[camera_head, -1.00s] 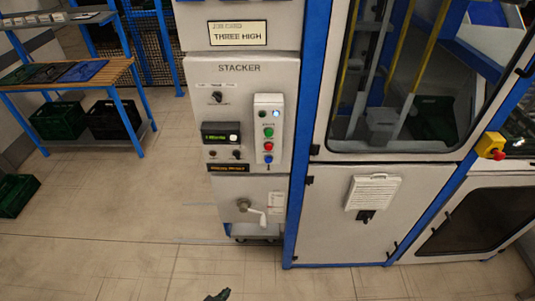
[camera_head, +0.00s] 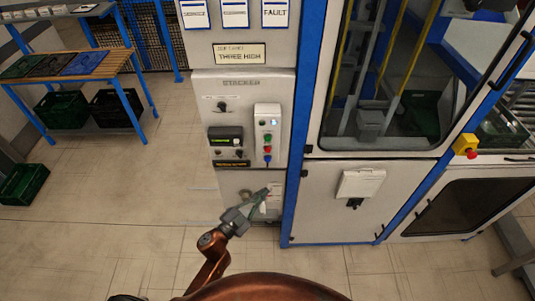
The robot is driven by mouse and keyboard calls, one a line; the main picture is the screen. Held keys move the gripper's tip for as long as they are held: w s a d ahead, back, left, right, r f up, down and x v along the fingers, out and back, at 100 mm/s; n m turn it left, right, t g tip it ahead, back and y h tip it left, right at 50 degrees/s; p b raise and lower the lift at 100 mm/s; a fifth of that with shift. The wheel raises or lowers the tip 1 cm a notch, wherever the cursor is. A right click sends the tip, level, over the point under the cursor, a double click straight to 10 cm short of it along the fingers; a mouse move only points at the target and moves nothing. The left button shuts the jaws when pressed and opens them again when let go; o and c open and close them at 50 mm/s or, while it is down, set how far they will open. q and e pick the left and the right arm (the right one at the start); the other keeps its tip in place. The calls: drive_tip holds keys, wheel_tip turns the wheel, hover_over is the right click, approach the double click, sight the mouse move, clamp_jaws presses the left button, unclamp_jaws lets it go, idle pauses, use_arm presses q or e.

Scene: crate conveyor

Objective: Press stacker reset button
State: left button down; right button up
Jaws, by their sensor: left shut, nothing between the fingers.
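The light grey stacker panel (camera_head: 238,90) stands upright at the middle of the head view. A narrow pale button box (camera_head: 267,112) is mounted on its right side. It carries a lit lamp at the top, then a green button (camera_head: 267,138), a red button (camera_head: 267,149) and a blue button (camera_head: 267,158) at the bottom. Their labels are too small to read, so I cannot tell which is reset. My left gripper (camera_head: 265,192) is shut and empty, pointing up and right, below the button box in the picture and in front of the lower panel. My right gripper is not in view.
A blue post (camera_head: 297,150) and a glazed machine cabinet (camera_head: 340,210) stand right of the panel. A yellow box with a red emergency button (camera_head: 466,146) is at far right. A shelf (camera_head: 75,60) with dark crates stands at left. The floor between is clear.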

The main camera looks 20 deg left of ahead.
sight(268, 160)
use_arm(q)
drive_tip(key=shift+m+h, duration=0.6)
drive_tip(key=r, duration=0.1)
drive_tip(key=d+r, duration=0.1)
drive_tip(key=r, duration=0.3)
drive_tip(key=shift+s+d+r+p, duration=0.2)
drive_tip(key=shift+s+d+p, duration=0.15)
drive_tip(key=shift+p, duration=0.05)
drive_tip(key=shift+w, duration=0.1)
drive_tip(key=w+a+b, duration=0.1)
drive_tip(key=w+a, duration=0.1)
drive_tip(key=w, duration=0.6)
drive_tip(key=shift+w+a+b, duration=0.15)
drive_tip(key=shift+a+b, duration=0.1)
drive_tip(key=shift+b, duration=0.05)
idle(0.3)
